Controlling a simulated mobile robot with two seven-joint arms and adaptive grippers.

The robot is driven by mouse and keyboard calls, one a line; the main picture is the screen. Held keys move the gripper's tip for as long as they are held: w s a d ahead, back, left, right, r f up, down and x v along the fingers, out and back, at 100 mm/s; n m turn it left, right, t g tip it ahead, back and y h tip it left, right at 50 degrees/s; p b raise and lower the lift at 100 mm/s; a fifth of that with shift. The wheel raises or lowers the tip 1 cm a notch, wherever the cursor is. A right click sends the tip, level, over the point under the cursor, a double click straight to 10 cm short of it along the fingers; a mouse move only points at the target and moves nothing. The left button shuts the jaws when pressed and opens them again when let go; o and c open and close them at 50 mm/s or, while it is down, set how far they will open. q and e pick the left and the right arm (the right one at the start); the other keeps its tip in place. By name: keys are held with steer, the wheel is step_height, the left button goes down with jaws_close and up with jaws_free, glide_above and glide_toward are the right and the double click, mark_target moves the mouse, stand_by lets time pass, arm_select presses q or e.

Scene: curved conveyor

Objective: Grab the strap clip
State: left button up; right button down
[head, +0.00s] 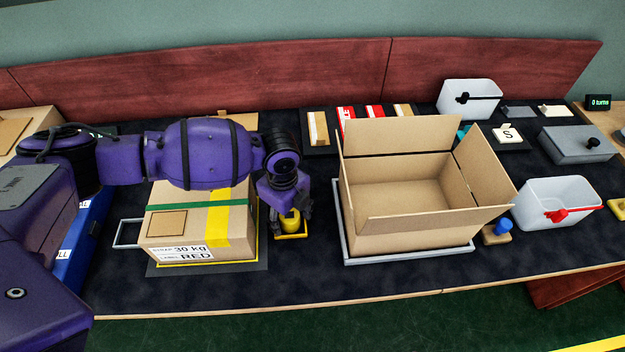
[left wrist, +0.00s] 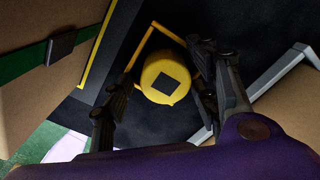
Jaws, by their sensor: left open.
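The strap clip appears to be the yellow round-topped piece (head: 291,220) between the closed carton and the open box. In the left wrist view it is a yellow disc (left wrist: 165,78) with a dark square on top, set within a yellow frame (left wrist: 150,38). My left gripper (head: 290,212) points down over it. Its fingers (left wrist: 160,95) are open, one on each side of the yellow piece; I cannot tell whether they touch it. My right gripper is not in view.
A taped carton (head: 190,222) with a green strap stands close on the left. An open cardboard box (head: 405,230) in a grey tray (head: 350,261) stands close on the right. White bins (head: 560,208) are further right. Dark table is clear in front.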

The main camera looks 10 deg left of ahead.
arm_select(q)
steer(key=c, duration=1.3)
